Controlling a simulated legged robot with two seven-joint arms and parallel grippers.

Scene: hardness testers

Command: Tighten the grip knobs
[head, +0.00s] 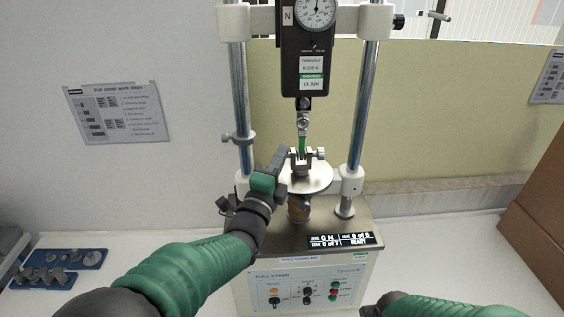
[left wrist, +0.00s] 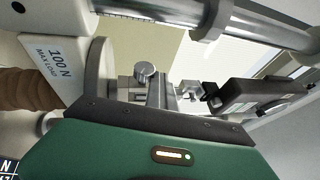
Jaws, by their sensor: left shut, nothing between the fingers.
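A small metal grip (head: 301,166) stands on the round plate of the pull stand, below the force gauge. One grip knob (head: 320,153) shows on its right side; the left side is partly behind my gripper. In the left wrist view a round silver knob (left wrist: 146,72) shows on the grip, just beyond my gripper's dark edge. A green strip (head: 302,145) hangs between the upper hook and the grip. My left gripper (head: 284,158) is shut and empty, close to the left of the grip; contact cannot be told. My right gripper is not in view; only my right arm shows at the lower right.
The force gauge (head: 306,50) hangs between two steel columns (head: 240,100). A blue tray of metal parts (head: 45,277) lies at the left, and a brown box (head: 540,215) stands at the right.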

